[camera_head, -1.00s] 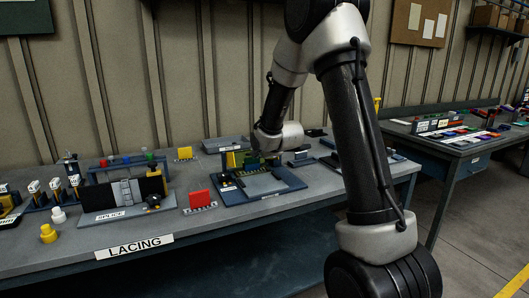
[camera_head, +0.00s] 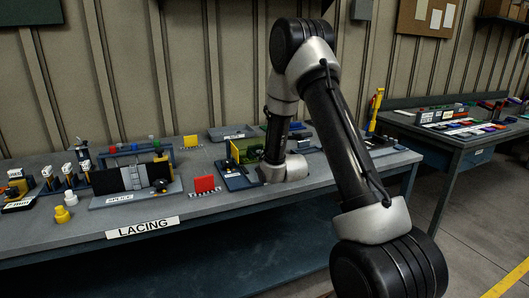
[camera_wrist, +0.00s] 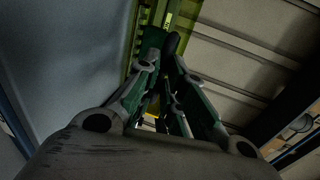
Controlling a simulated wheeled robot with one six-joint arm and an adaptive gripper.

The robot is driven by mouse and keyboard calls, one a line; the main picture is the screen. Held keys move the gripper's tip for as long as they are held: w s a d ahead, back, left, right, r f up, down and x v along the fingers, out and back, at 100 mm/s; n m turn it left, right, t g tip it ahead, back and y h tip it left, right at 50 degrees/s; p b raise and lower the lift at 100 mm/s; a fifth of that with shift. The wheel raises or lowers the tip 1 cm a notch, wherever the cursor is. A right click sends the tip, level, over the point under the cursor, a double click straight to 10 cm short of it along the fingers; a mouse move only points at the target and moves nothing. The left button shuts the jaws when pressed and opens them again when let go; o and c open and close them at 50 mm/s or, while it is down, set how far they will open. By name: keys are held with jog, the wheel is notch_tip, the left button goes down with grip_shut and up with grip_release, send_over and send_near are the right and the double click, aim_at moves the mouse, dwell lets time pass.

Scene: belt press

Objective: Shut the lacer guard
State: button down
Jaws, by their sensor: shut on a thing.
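The lacer (camera_head: 235,180) sits on the bench as a dark blue base, partly hidden behind my wrist. Its yellow-green guard (camera_head: 247,148) stands raised above the base. In the wrist view the guard's yellow-green frame (camera_wrist: 148,14) crosses the top, just beyond my fingertips. My gripper (camera_wrist: 163,42) is shut on the guard there, with a dark rounded part between or beside the tips. The exact contact is too dark to make out. In the head view my wrist covers the gripper and the lacer's right part.
A red block (camera_head: 204,184) stands left of the lacer, with the splice station (camera_head: 133,185) farther left. A grey plate (camera_head: 230,132) lies behind. A yellow upright tool (camera_head: 375,108) stands at the right.

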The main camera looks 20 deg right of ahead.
jog(key=c, duration=1.5)
grip_release()
jog(key=shift+a, duration=0.25)
jog(key=shift+s+d, duration=0.1)
jog(key=shift+s, duration=0.2)
jog(key=v, duration=1.1)
jog(key=shift+s+r, duration=0.1)
jog(key=shift+s, duration=0.15)
jog(key=s+r+n+g, duration=0.6)
jog(key=s+r+n, duration=0.3)
jog(key=s+r, duration=0.15)
jog(key=s+r+n+g, duration=0.1)
jog(key=s+n, duration=0.2)
jog(key=s, duration=0.5)
jog(key=s+a+r+n+g, duration=0.1)
jog(key=s+n+g, duration=0.1)
jog(key=s, duration=0.6)
jog(key=s+r+n+g, duration=0.1)
jog(key=s+n, duration=0.3)
jog(key=s, duration=0.4)
jog(key=shift+a+r+g, duration=0.25)
jog(key=shift+r+g, duration=0.15)
jog(key=shift+g, duration=0.2)
